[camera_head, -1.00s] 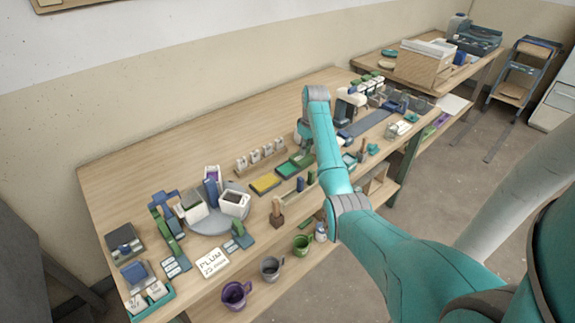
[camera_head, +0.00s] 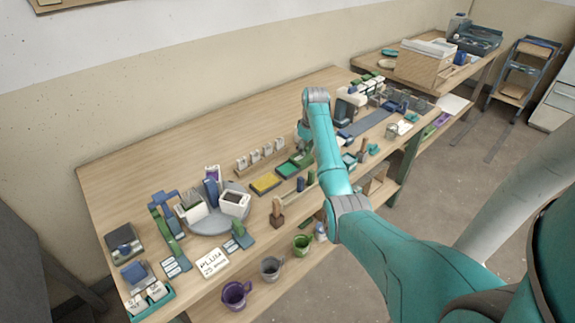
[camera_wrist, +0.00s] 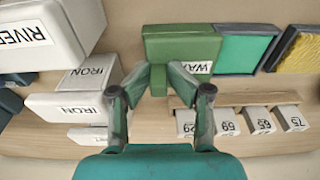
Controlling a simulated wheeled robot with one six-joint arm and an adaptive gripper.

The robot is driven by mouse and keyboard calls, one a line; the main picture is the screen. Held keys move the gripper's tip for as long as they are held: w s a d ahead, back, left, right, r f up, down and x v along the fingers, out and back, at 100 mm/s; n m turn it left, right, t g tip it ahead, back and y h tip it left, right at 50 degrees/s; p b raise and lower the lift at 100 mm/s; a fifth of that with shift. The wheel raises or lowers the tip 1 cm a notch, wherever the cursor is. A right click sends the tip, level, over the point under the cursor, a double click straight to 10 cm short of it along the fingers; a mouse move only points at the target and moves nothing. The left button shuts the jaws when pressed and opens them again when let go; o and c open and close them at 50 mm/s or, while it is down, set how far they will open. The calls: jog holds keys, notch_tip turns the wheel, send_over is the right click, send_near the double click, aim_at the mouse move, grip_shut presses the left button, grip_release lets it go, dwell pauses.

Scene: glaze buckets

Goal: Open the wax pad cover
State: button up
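The wax pad cover (camera_wrist: 184,48) is a green block with a white label reading "WA", partly hidden by a finger, in the wrist view. It lies flat and closed. A green tab (camera_wrist: 158,82) sticks out from its near side. My gripper (camera_wrist: 158,76) has its two fingertips on either side of this tab, seemingly pressed against it. In the head view the green cover (camera_head: 302,158) sits at the end of the row of pads, under my wrist, which partly hides it.
A teal-green pad (camera_wrist: 246,48) and a yellow pad (camera_wrist: 300,52) lie beside the cover. White labelled blocks (camera_wrist: 258,120) stand in a wooden rack close by. White "IRON" blocks (camera_wrist: 90,74) stand on the other side. A grey turntable (camera_head: 207,222) holds containers.

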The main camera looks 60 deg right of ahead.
aim_at(306, 147)
jog(key=shift+r, duration=3.6)
